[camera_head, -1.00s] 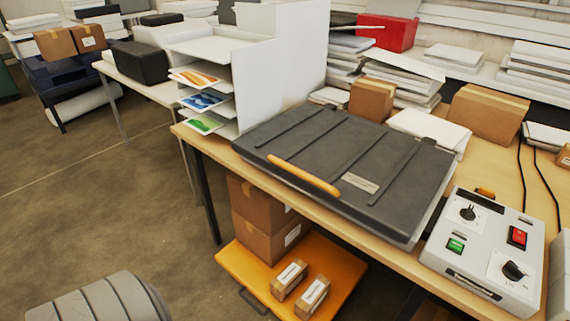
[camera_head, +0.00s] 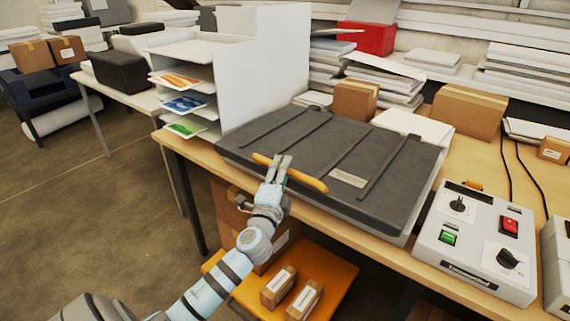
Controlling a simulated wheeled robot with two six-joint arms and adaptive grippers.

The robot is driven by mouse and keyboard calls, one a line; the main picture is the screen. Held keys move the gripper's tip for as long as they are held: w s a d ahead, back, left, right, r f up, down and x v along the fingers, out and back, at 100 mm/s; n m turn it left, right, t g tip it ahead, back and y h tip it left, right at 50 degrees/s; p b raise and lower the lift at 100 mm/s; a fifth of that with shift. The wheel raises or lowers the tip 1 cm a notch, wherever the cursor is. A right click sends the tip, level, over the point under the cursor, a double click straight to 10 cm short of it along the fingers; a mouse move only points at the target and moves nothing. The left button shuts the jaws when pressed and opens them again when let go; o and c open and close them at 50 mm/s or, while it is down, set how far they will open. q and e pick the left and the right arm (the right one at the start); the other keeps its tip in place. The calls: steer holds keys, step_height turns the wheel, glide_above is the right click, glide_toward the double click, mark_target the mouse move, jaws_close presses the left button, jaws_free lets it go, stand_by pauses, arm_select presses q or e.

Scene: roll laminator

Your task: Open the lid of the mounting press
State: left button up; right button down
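The mounting press (camera_head: 335,150) is a flat dark grey box on the wooden table, with ribs across its lid and a small label plate. Its lid is down. An orange bar handle (camera_head: 308,180) runs along the front edge of the lid. My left gripper (camera_head: 280,163) reaches up from the lower left, and its fingers are at the left part of the handle, overlapping it in the view. I cannot tell whether the fingers are closed around the handle or only beside it. My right gripper is not in view.
A control box (camera_head: 478,240) with a red switch, a green button and black knobs stands right of the press. A white paper rack (camera_head: 262,70) stands to its left. Cardboard boxes (camera_head: 467,110) and paper stacks are behind. An orange cart (camera_head: 335,275) with boxes sits below the table.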

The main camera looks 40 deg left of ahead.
arm_select(q)
steer(key=shift+x, duration=1.3)
steer(key=shift+w, duration=0.15)
jaws_close()
